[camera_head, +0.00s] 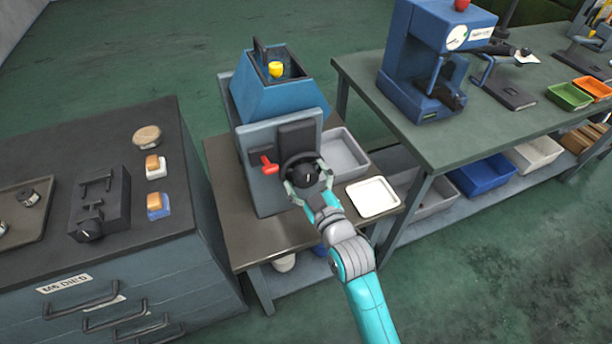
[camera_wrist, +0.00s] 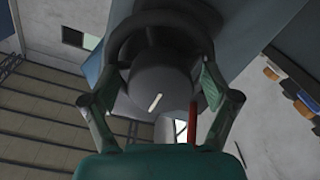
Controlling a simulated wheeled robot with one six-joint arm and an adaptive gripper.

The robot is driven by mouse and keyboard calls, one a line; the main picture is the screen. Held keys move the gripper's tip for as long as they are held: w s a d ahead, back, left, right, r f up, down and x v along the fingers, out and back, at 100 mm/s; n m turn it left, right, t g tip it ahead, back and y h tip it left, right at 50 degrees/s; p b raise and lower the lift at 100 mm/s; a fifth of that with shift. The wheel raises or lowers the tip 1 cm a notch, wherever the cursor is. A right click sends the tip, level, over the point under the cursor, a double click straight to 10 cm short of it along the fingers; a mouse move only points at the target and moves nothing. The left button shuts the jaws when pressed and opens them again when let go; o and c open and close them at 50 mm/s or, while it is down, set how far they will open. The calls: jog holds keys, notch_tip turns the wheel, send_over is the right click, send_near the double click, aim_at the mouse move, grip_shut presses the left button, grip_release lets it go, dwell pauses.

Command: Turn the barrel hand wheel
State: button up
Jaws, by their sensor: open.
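The barrel hand wheel (camera_head: 302,169) is a dark round wheel with a hub bearing a white mark, on the front of a blue machine (camera_head: 280,95). In the wrist view the dark wheel rim (camera_wrist: 124,35) and its hub (camera_wrist: 160,80) fill the middle. My gripper (camera_head: 304,180) is at the wheel from the front, its fingers spread. In the wrist view my gripper (camera_wrist: 162,90) has one finger on each side of the hub; whether they touch it I cannot tell. A red lever (camera_head: 268,165) sits left of the wheel and shows partly in the wrist view (camera_wrist: 192,122).
A grey tray (camera_head: 362,168) and a white tray (camera_head: 372,184) lie right of the machine on its bench (camera_head: 270,238). A drawer cabinet (camera_head: 130,260) stands at left, a green-topped bench (camera_head: 440,140) with a blue press (camera_head: 432,45) at right.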

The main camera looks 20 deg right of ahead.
jog(key=c, duration=1.2)
jog(key=shift+o, duration=0.2)
jog(key=shift+m, duration=0.3)
jog(key=m, duration=0.4)
jog(key=shift+m, duration=0.3)
jog(key=m, duration=0.4)
jog(key=shift+m, duration=0.3)
jog(key=o, duration=1.2)
jog(key=shift+c, duration=0.2)
